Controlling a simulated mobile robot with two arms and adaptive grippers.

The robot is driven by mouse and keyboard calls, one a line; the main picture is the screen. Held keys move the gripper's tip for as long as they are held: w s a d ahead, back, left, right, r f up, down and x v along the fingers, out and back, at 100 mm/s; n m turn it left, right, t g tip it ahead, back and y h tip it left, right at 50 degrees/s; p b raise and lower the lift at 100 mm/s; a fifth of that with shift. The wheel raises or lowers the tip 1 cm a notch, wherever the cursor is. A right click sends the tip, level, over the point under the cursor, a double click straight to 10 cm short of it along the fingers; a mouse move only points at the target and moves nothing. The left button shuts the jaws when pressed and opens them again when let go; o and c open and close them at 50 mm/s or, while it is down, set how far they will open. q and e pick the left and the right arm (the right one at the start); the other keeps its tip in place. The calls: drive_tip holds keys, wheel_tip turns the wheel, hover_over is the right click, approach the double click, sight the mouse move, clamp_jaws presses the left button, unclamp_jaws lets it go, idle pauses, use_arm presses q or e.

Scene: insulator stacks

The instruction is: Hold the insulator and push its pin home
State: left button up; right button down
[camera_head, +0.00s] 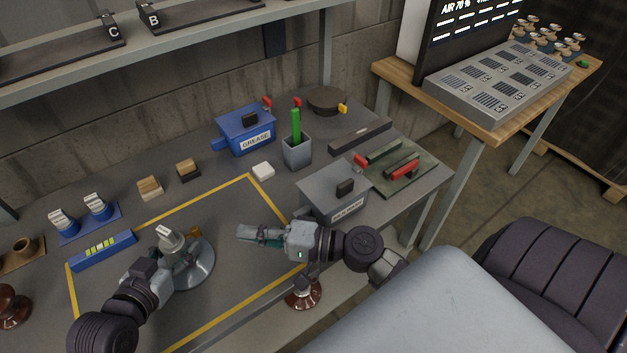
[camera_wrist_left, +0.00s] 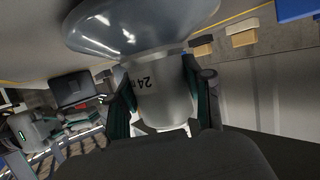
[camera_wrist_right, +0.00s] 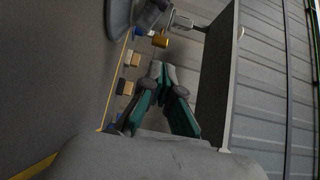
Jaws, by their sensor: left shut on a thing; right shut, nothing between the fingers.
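The grey insulator (camera_head: 203,268) stands inside the yellow outline, its broad disc low and its cap upward. My left gripper (camera_head: 176,252) is shut on its cap. In the left wrist view the insulator cap (camera_wrist_left: 165,95) shows a "24" label between the two fingers. A small brass-coloured piece (camera_head: 195,232) shows beside the cap. In the right wrist view this brass piece (camera_wrist_right: 160,41) sits near a bent metal pin (camera_wrist_right: 183,20). How deep the pin sits I cannot tell. My right gripper (camera_head: 240,232) is shut and empty, right of the insulator and apart from it.
A blue grease box (camera_head: 245,131), a grey cup (camera_head: 297,152) with a green item and a grey box (camera_head: 325,190) stand behind and right. Wooden blocks (camera_head: 150,188) and a blue bar (camera_head: 103,250) lie left. A brown insulator (camera_head: 303,294) is below my right gripper.

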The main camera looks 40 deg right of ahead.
use_arm(q)
drive_tip(key=shift+r, duration=0.15)
use_arm(e)
drive_tip(key=v, duration=1.2)
drive_tip(key=shift+d, duration=0.15)
use_arm(q)
drive_tip(key=shift+a, duration=0.1)
drive_tip(key=shift+w, duration=0.1)
drive_tip(key=o, duration=1.4)
drive_tip(key=shift+c, duration=0.2)
